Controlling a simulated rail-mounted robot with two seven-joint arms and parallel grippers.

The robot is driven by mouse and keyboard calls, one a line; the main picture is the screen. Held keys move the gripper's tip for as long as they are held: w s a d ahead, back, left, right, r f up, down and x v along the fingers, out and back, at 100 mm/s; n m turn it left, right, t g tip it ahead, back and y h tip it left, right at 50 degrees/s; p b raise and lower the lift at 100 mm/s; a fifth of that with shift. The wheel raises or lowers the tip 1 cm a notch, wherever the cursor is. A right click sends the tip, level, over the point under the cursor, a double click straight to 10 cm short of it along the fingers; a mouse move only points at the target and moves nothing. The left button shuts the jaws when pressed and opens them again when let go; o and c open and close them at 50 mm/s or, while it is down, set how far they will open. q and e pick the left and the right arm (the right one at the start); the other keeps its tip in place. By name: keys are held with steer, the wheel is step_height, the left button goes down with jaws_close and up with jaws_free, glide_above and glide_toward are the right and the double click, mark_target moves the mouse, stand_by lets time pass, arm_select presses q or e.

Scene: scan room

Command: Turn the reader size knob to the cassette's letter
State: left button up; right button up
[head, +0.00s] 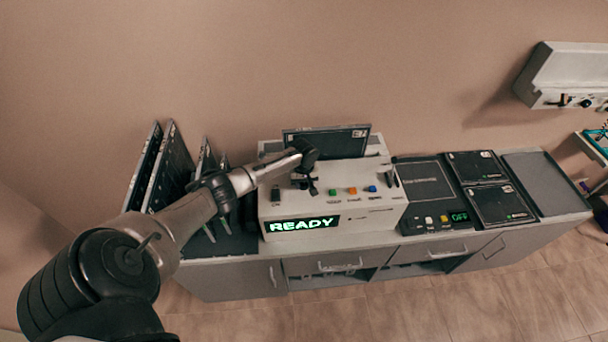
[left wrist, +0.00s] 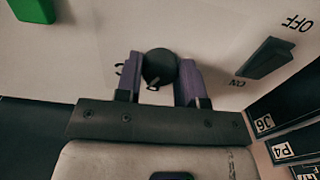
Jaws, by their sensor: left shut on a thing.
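The reader (head: 380,213) is a pale box on the counter, with a green READY display (head: 303,224). A dark cassette (head: 345,142) stands upright at its back; I cannot read its letter. My left gripper (head: 310,186) is over the left part of the reader's top and hides the knob in the head view. In the left wrist view the size knob (left wrist: 158,66) is round and black, between the two purplish fingers of my left gripper (left wrist: 160,78), which are shut on it. Its white mark (left wrist: 152,87) points toward the picture's bottom. A dark printed mark shows beside the left finger, unreadable. My right gripper is not in view.
An ON/OFF rocker switch (left wrist: 270,58) and a green button (left wrist: 35,10) flank the knob. Upright cassettes (head: 172,165) stand at left. Two flat cassettes (head: 475,167) (head: 502,205) lie at right, beside a panel reading OFF (head: 459,217). A wall unit (head: 565,75) hangs at upper right.

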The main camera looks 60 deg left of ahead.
arm_select(q)
steer(key=n+p, duration=0.2)
steer(key=n, duration=0.1)
steer(key=shift+r+p, duration=0.2)
steer(key=shift+p, duration=0.2)
steer(key=shift+f+n+p, duration=0.15)
steer(key=shift+n+p, duration=0.45)
steer(key=shift+n, duration=0.2)
steer(key=o, duration=0.9)
